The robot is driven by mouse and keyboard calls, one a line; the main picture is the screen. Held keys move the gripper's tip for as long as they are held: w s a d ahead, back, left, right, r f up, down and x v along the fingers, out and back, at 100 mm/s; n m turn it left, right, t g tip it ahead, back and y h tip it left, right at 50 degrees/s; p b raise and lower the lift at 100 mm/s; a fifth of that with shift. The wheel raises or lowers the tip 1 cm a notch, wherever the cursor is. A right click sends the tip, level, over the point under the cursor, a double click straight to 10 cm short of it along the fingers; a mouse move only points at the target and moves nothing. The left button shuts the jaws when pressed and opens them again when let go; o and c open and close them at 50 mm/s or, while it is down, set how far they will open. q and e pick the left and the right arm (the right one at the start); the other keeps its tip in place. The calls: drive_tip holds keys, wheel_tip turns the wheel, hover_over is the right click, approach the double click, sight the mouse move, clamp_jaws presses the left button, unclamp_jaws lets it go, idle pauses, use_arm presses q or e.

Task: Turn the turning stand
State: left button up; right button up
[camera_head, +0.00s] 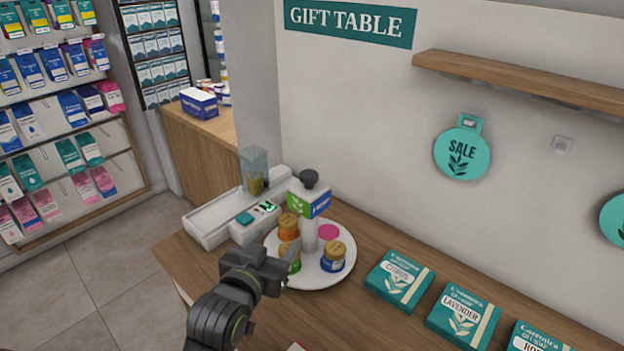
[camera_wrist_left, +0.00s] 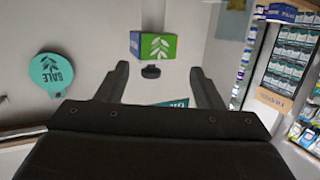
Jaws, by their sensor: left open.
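The turning stand (camera_head: 341,270) is a round white plate on the wooden counter. A pale post (camera_head: 309,236) rises from it, with a green, white and blue block (camera_head: 310,202) and a dark knob (camera_head: 309,179) on top. Several jars with tan lids stand on the plate, one orange (camera_head: 288,226) and one blue (camera_head: 333,257). A pink disc (camera_head: 329,231) lies at its back right. My left gripper (camera_head: 290,262) is open at the plate's front left and partly hides a jar. In the left wrist view the block (camera_wrist_left: 153,46) shows beyond the open, empty fingers (camera_wrist_left: 160,88).
Teal gift boxes (camera_head: 400,279) lie right of the stand. A white tray device (camera_head: 225,212) with a clear container (camera_head: 254,172) is behind it on the left. A wall shelf (camera_head: 520,80) and a round SALE sign (camera_head: 462,152) are at the right. Bare counter lies in front.

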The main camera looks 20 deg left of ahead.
use_arm(q)
wheel_tip(320, 180, up, 6)
drive_tip(key=w+d+f+t, duration=0.1)
drive_tip(key=w+t, duration=0.1)
drive_tip(key=w+p, duration=0.1)
drive_tip(key=w, duration=0.4)
drive_tip(key=w+p, duration=0.1)
drive_tip(key=w, duration=0.5)
drive_tip(key=w+a+p, duration=0.1)
drive_tip(key=w, duration=0.5)
drive_tip(key=shift+r+p, duration=0.15)
drive_tip(key=shift+p, duration=0.25)
drive_tip(key=shift+c, duration=0.4)
drive_tip(key=shift+d, duration=0.1)
clamp_jaws()
